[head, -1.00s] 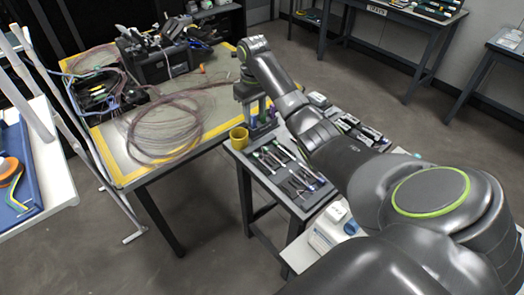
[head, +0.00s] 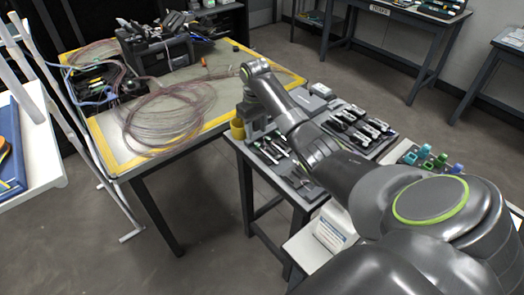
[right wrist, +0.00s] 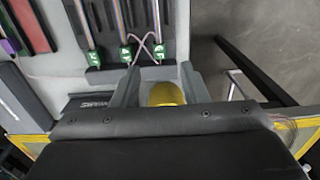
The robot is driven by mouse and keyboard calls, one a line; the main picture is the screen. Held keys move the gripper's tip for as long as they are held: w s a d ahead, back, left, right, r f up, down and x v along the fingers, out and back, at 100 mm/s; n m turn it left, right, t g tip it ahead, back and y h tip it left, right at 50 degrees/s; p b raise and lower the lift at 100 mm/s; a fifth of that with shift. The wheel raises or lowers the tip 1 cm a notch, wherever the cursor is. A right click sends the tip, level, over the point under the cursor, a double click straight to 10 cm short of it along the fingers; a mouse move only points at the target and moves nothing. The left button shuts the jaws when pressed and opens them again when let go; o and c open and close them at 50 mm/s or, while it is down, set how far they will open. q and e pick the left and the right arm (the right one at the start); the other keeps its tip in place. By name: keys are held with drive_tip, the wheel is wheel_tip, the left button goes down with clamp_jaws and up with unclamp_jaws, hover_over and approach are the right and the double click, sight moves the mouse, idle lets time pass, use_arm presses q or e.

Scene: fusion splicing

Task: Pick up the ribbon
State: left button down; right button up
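Thin multicoloured strips with green end pieces (right wrist: 125,55), which look like fibre ribbons, lie in dark slots of a grey tray in the right wrist view. A thin pinkish fibre loops between them. My right gripper (right wrist: 158,85) shows two grey fingers spread apart with nothing held between them. A yellow cup (right wrist: 166,94) shows between and below the fingers. In the head view, the right gripper (head: 252,118) is low at the small table's far left corner, beside the yellow cup (head: 237,130), and partly hidden. My left gripper is out of view.
The small grey table (head: 310,190) carries several tools (head: 355,125). Teal and blue-capped bottles (head: 432,160) stand at the right. Open floor lies left of the small table.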

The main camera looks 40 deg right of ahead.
sight(256, 143)
wheel_tip(256, 143, down, 5)
drive_tip(key=shift+f, duration=0.1)
idle(0.3)
drive_tip(key=c, duration=0.9)
drive_tip(key=shift+o, duration=0.2)
